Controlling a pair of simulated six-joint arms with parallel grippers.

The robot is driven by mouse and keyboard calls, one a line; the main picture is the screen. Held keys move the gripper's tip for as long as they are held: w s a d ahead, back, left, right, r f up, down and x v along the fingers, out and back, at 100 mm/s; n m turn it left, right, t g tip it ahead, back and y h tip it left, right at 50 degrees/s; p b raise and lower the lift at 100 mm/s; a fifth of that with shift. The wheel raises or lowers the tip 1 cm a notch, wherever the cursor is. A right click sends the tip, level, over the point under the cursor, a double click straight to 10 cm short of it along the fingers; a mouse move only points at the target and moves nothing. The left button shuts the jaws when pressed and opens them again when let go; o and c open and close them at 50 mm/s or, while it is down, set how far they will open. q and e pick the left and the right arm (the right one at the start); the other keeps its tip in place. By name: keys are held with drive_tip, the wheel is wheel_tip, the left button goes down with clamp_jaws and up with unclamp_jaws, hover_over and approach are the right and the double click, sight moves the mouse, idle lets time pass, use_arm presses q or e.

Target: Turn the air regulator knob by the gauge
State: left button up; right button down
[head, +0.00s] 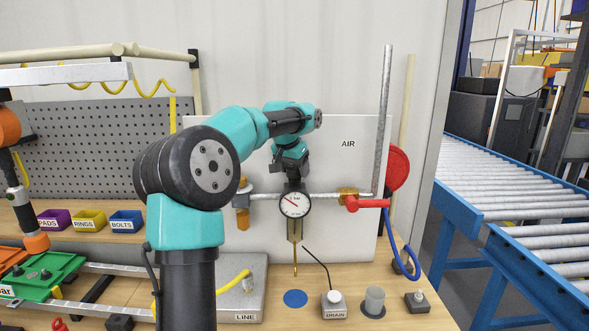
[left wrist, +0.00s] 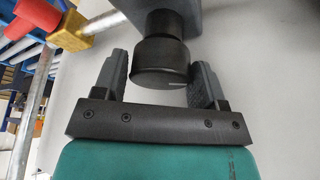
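The round gauge (head: 294,204), marked bar, sits on the pipe in front of the white AIR panel (head: 347,165). My left gripper (head: 291,172) is just above the gauge, pointing down at the regulator. In the left wrist view the black regulator knob (left wrist: 161,62) is between the two fingertips of my left gripper (left wrist: 160,82). The fingers are apart, one on each side of the knob; I cannot tell whether they touch it. In the head view the gripper largely hides the knob. My right gripper is not in view.
A red valve handle (head: 372,203) and a red disc (head: 396,168) are right of the gauge. A vertical grey pipe (head: 385,120) rises beside them. A DRAIN button box (head: 334,304) and a LINE plate (head: 238,290) are on the bench below. A roller conveyor (head: 500,180) is at right.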

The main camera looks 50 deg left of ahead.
use_arm(q)
drive_tip(key=o, duration=0.3)
drive_tip(key=shift+n, duration=0.3)
